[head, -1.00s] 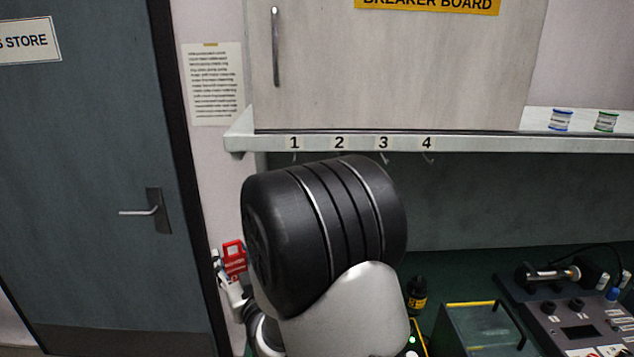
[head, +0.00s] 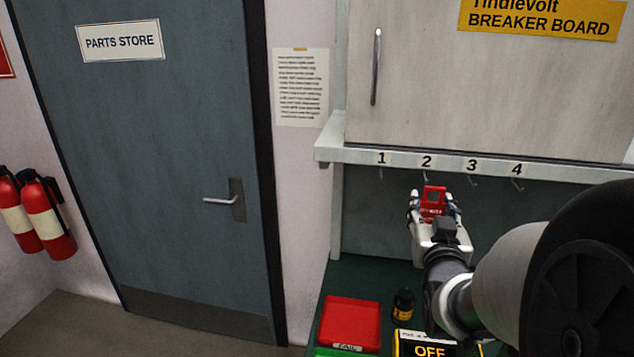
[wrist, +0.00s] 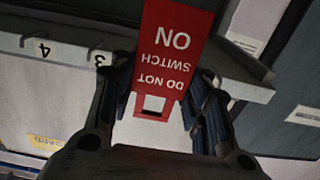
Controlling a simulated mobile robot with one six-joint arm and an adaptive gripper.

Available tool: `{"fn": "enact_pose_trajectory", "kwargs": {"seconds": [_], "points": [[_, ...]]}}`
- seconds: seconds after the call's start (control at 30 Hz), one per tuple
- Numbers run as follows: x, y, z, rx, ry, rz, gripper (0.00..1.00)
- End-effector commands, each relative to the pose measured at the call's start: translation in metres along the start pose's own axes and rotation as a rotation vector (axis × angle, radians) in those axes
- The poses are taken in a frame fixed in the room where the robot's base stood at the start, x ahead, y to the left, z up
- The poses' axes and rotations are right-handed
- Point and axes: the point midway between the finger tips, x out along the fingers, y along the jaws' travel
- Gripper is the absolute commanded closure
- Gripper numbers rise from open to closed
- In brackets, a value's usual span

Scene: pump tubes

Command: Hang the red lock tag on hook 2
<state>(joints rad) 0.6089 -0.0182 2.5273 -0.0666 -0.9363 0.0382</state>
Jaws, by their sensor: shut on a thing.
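The red lock tag (head: 434,209) is held upright between the fingers of my gripper (head: 436,213), with its open window at the top. In the head view it shows just below hook 2 (head: 427,176), under the label 2 (head: 426,161); I cannot tell the gap in depth. In the wrist view the red tag (wrist: 172,45) stands between both fingers of my gripper (wrist: 163,92), its white lettering upside down and its square window near the fingers. There the tag and fingers hide hook 2.
Hook 1 (head: 381,173), hook 3 (head: 473,181) and hook 4 (head: 517,185) hang bare from the shelf edge (head: 345,154). A red tray (head: 350,322) and a small black bottle (head: 403,304) stand on the green bench below. A door (head: 160,180) is at left.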

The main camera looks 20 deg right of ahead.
Motion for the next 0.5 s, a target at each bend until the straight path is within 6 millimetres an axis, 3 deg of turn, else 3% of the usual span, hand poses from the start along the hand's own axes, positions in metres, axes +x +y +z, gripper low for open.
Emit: {"fn": "enact_pose_trajectory", "kwargs": {"seconds": [0.5], "points": [[0.0113, -0.0007, -0.0016, 0.000, -0.002, -0.002, 0.80]]}}
